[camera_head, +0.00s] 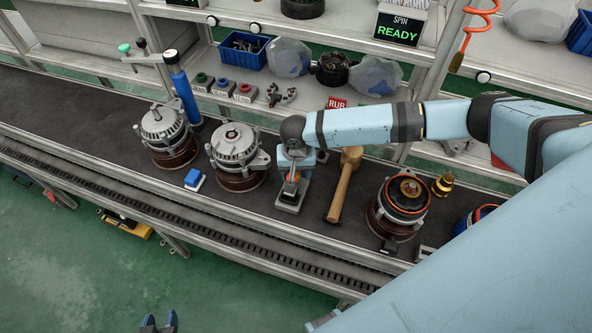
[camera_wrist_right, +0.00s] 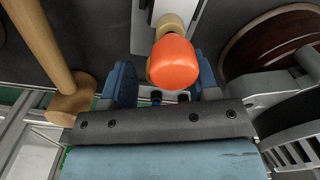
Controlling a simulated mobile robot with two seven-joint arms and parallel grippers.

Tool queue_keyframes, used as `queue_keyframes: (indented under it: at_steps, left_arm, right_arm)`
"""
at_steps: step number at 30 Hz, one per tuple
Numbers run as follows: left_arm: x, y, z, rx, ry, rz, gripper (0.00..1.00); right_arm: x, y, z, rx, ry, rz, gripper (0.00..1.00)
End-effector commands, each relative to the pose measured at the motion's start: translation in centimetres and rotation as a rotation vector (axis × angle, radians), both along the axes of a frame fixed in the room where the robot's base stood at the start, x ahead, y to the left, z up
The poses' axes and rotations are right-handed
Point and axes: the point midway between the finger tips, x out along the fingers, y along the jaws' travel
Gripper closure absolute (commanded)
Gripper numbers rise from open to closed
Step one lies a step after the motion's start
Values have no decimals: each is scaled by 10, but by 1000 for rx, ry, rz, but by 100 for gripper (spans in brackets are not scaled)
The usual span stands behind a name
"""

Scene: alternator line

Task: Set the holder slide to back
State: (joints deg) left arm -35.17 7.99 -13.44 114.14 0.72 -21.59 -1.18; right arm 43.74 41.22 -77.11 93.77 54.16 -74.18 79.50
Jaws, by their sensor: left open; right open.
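The holder slide (camera_head: 288,208) is a small grey unit on the dark bench, between an alternator and a mallet. Its orange knob (camera_wrist_right: 175,62) sits on a tan stem in the right wrist view, over a pale grey plate. My right gripper (camera_head: 292,178) points down over the slide and hides much of it. In the wrist view the blue fingers of my right gripper (camera_wrist_right: 163,84) are apart, one on each side of the knob, with visible gaps. My left gripper (camera_head: 159,322) shows at the bottom edge, open and empty, over the green floor.
A wooden mallet (camera_head: 342,185) lies close right of the slide. An alternator (camera_head: 236,150) stands close left, another (camera_head: 165,137) further left, and an opened one (camera_head: 398,207) to the right. A blue block (camera_head: 194,179) lies at the front. A shelf with parts runs behind.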

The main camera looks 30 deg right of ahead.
Motion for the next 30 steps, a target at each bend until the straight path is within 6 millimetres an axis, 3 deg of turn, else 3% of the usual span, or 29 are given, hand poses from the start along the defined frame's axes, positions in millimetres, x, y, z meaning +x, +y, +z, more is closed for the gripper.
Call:
queue_keyframes:
  at_steps: [6,13,14,24,30]
  left_arm:
    - [0,0,0,1,0,1,57]
    - [0,0,0,1,0,1,57]
    - [0,0,0,1,0,1,57]
    - [0,2,19,3,-4,5,57]
    - [0,5,16,5,-7,10,57]
  right_arm:
    - [0,0,0,1,0,0,45]
    - [0,0,0,1,0,0,98]
    - [0,0,0,1,0,0,100]
    - [13,-15,3,2,2,-2,100]
    - [15,-17,0,0,-1,-1,100]
